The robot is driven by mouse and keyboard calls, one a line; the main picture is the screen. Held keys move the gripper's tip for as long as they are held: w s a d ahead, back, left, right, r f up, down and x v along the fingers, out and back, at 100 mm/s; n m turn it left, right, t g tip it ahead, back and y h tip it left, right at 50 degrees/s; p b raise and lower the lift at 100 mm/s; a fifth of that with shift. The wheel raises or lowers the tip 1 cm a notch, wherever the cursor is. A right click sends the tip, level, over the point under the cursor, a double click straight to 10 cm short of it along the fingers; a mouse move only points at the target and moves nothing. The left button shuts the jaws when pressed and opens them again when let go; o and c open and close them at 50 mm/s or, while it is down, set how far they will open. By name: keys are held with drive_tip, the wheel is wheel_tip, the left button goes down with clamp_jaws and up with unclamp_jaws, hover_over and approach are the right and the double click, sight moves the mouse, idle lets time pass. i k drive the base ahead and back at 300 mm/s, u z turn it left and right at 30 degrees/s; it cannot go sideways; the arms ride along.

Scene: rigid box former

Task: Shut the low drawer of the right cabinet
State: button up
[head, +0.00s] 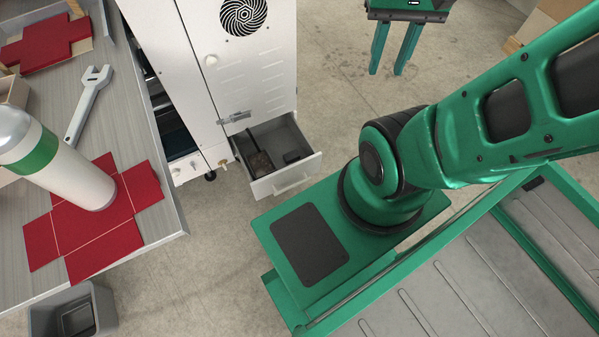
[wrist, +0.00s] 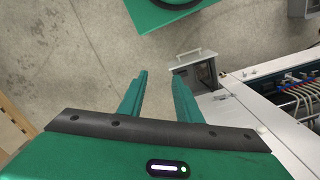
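The right cabinet (head: 195,75) is white, with a round fan grille and a latch. Its low drawer (head: 290,178) is pulled out, with a dark brown item and a small black item inside. The drawer also shows in the wrist view (wrist: 196,58), front panel and handle outward. My gripper (head: 387,72) is in the air to the right of the cabinet, fingers pointing down in the head view. Its two green fingers (wrist: 158,75) are apart with nothing between them. In the wrist view the drawer lies beyond the right finger, not touching it.
A workbench (head: 200,210) at left carries red card blanks (head: 140,190), a wrench (head: 88,98) and a white-green cylinder (head: 70,170). A grey bin (head: 95,310) stands below it. Bare concrete floor (head: 335,100) lies between the cabinet and my gripper.

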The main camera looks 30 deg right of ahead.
sight(282, 135)
drive_tip(key=u, duration=0.65)
drive_tip(key=k, duration=1.3)
drive_tip(key=z, duration=0.8)
drive_tip(key=i, duration=1)
drive_tip(key=u, duration=0.05)
